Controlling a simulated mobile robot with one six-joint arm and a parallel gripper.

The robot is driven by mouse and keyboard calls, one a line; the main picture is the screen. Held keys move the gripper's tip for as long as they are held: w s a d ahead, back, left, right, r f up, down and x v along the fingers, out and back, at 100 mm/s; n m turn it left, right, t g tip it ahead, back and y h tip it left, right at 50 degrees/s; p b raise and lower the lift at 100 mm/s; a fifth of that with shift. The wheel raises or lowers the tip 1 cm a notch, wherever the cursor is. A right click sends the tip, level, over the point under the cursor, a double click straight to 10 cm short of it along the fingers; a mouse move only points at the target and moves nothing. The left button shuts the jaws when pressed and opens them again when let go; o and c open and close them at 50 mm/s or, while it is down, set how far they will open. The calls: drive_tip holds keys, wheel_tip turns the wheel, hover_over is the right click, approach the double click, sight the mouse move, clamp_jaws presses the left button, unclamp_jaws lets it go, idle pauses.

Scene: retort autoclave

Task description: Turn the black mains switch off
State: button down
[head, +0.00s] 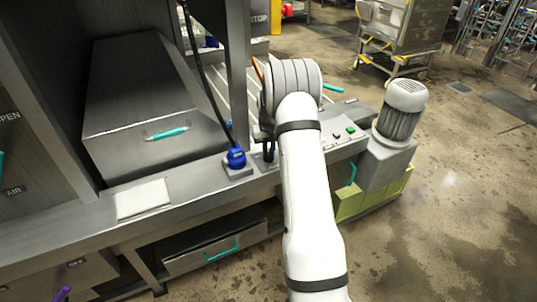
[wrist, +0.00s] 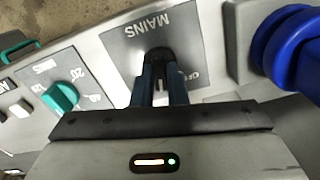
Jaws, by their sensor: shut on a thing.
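The black mains switch (wrist: 158,54) sits on a grey plate marked MAINS, which reads upside down in the wrist view. An OFF mark shows at the plate's right side, partly hidden by a finger. My gripper (wrist: 161,80) has its two dark fingers on either side of the switch and is shut on it. In the head view my gripper (head: 268,150) points down at the bench panel, and the switch cannot be made out there. The knob's exact angle is hard to tell.
A blue plug (wrist: 292,48) stands close beside the switch; it also shows in the head view (head: 236,158). On the other side is a teal knob (wrist: 61,97) with a numbered dial. A grey motor (head: 402,108) stands at the bench's right end. A white pad (head: 143,198) lies on the bench.

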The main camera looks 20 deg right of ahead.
sight(269, 153)
drive_tip(key=n+b, duration=0.2)
drive_tip(key=n, duration=0.4)
drive_tip(key=shift+n, duration=0.3)
drive_tip(key=n+b, duration=0.1)
drive_tip(key=n, duration=0.4)
idle(0.4)
drive_tip(key=c, duration=1.4)
unclamp_jaws()
drive_tip(key=shift+c, duration=0.2)
drive_tip(key=shift+r+b, duration=0.15)
drive_tip(key=shift+b, duration=0.15)
wheel_tip(269, 153, up, 8)
drive_tip(key=shift+f, duration=0.2)
